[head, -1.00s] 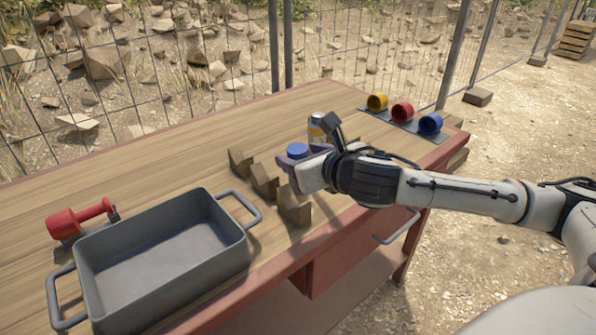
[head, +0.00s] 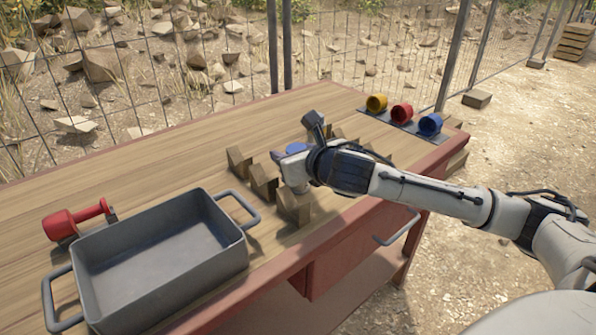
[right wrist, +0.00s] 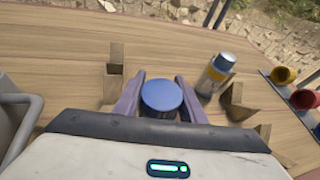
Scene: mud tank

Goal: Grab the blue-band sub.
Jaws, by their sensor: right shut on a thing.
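The blue-topped cylinder, the blue-band sub (right wrist: 161,96), stands between the two purple fingers of my right gripper (right wrist: 160,98), which is shut on it. In the head view a little of its blue top (head: 298,148) shows past my right gripper (head: 288,156); its side and any band are mostly hidden. My left gripper is not in view.
Wooden blocks (head: 263,180) stand close left of my gripper, and others lie beyond my wrist. A grey tank with handles (head: 160,290) and a red tool (head: 78,217) are at the left. Yellow, red (head: 402,112) and blue cups sit at the far right end.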

